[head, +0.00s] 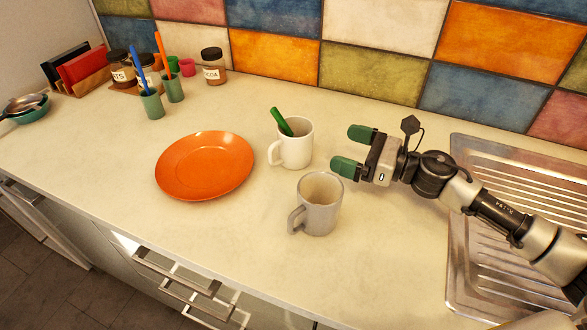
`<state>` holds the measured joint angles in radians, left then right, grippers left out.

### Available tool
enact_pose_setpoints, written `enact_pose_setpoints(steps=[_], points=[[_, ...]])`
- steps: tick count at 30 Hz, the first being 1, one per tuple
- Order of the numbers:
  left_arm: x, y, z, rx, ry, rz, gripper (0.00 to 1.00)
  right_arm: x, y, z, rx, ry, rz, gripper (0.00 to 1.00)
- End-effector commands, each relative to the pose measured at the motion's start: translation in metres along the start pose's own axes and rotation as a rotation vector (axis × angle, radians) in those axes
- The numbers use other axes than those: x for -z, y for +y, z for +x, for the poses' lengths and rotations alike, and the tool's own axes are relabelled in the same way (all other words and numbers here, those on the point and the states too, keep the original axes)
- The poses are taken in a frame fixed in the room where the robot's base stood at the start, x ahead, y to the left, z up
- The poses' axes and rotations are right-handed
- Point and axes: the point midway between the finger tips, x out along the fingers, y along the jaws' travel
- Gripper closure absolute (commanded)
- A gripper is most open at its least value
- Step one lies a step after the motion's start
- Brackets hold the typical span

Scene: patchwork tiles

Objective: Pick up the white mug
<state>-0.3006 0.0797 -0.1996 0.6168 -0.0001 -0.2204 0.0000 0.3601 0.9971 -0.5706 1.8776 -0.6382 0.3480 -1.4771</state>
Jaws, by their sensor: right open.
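The white mug (294,148) stands upright on the counter, its handle to the left. A green object (281,122) sticks up out of it. A greyish mug (319,205) stands in front of it, slightly to the right, its handle also to the left. My right gripper (352,149) comes in from the right with green fingertips. It is open and empty, its fingers pointing left toward the white mug, with a gap between them. My left gripper is not in view.
An orange plate (205,166) lies left of the mugs. Green cups (152,104) with tall utensils, dark-lidded jars (213,66) and a book rack (90,84) stand at the back left. A metal sink drainboard (480,270) is under my right arm. The front left counter is clear.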

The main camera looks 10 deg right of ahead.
Motion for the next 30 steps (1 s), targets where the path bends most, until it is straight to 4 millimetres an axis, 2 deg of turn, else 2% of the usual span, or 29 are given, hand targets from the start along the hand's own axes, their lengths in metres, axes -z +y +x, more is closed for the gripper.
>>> enact_pose_setpoints(steps=[1,6,10,16,23,30], points=[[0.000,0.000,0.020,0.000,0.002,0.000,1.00,0.019,0.000,0.000,0.000,-0.001,-0.001,0.00],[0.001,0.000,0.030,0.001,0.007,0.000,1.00,0.030,0.000,0.001,0.000,-0.001,-0.001,0.00],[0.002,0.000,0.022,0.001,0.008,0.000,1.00,0.026,-0.001,0.014,0.001,-0.004,0.000,0.00],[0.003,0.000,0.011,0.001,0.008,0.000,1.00,0.025,-0.001,0.046,0.000,-0.003,0.001,0.00],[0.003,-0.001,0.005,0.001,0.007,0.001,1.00,0.025,-0.001,0.063,0.000,-0.002,-0.001,0.00],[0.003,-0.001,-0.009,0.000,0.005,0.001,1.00,0.025,-0.004,0.099,0.000,-0.002,0.002,0.00]])
